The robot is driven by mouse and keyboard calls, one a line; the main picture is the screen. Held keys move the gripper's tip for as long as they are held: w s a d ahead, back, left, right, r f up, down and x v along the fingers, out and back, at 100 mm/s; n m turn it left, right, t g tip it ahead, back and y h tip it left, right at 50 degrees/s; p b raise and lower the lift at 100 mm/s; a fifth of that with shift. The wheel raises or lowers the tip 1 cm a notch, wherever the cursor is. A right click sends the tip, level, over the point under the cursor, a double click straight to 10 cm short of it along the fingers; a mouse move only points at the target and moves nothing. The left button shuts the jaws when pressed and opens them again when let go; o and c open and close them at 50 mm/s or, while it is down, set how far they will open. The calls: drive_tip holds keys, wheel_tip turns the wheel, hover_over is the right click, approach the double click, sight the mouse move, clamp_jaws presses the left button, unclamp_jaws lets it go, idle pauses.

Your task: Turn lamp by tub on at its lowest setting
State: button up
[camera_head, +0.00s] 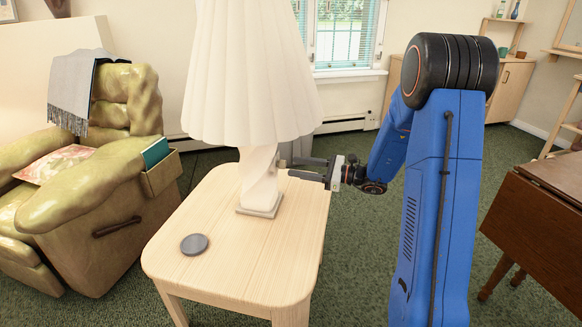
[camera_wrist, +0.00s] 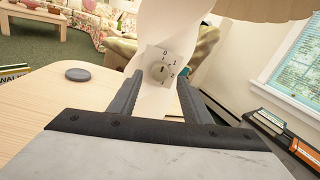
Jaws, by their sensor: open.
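A white table lamp with a pleated shade (camera_head: 250,75) and a twisted base (camera_head: 259,178) stands on a pale wooden side table (camera_head: 220,262). In the wrist view a small dial (camera_wrist: 158,70) is on the lamp's base, with the marks 0, 1 and 2 beside a round knob. I cannot tell clearly which mark the knob points to. My gripper (camera_head: 291,168) comes from the right at base height, open and empty. In the wrist view its fingers (camera_wrist: 161,82) stand either side of the dial; contact is not clear. No tub is in view.
A dark round coaster (camera_head: 194,244) lies on the table's front left. A green armchair (camera_head: 110,215) stands close at the left. A brown drop-leaf table (camera_head: 540,225) is at the right. Books (camera_wrist: 285,140) show low at right in the wrist view.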

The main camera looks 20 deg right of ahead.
sight(282, 165)
drive_tip(key=shift+x, duration=1.65)
drive_tip(key=shift+c, duration=0.6)
drive_tip(key=c, duration=0.9)
drive_tip(key=shift+m+g, duration=0.3)
drive_tip(key=shift+m, duration=4.5)
